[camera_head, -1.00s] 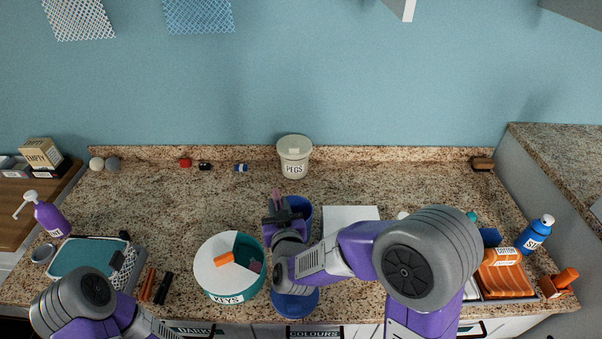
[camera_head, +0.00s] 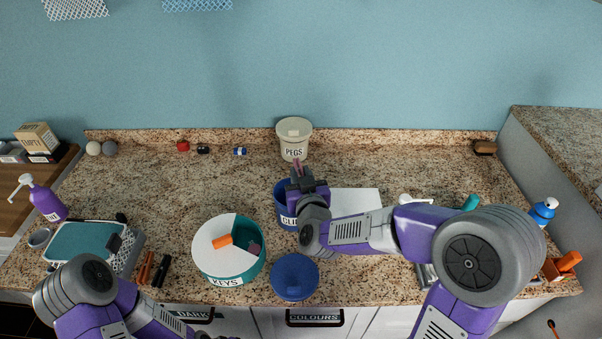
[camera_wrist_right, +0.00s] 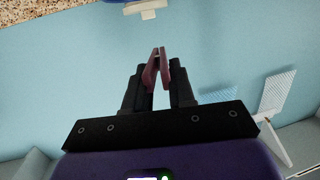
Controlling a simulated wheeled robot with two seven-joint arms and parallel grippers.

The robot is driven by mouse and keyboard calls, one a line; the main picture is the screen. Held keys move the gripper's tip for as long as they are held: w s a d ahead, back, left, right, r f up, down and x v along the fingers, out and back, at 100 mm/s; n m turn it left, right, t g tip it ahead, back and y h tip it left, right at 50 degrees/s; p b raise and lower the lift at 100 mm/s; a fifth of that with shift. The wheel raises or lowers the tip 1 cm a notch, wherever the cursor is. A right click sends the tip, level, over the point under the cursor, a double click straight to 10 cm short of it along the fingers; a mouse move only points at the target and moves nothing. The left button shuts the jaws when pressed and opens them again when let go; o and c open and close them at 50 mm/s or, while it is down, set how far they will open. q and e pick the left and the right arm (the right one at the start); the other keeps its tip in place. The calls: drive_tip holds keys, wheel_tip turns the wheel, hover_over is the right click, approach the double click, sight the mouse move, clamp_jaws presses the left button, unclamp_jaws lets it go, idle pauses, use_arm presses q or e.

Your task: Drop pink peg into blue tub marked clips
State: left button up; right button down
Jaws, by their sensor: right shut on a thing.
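The pink peg (camera_head: 297,168) stands upright in my right gripper (camera_head: 302,178). In the right wrist view the peg (camera_wrist_right: 153,70) shows between the dark fingers (camera_wrist_right: 160,82), which are shut on it.
A round blue lid (camera_head: 295,277) lies in front of the tub. A teal KEYS tub (camera_head: 255,268) with a partial white lid stands to the left. A PEGS tub (camera_head: 294,149) stands behind. A white sheet (camera_head: 356,203) lies to the right.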

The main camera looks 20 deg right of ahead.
drive_tip(key=shift+f, duration=0.55)
drive_tip(key=shift+r, duration=0.1)
drive_tip(key=c, duration=0.9)
unclamp_jaws()
drive_tip(key=shift+o, duration=0.2)
drive_tip(key=s+r+b, duration=0.1)
drive_tip(key=s, duration=0.6)
drive_tip(key=shift+s+a+b, duration=0.25)
drive_tip(key=shift+a+b, duration=0.05)
drive_tip(key=shift+b, duration=0.1)
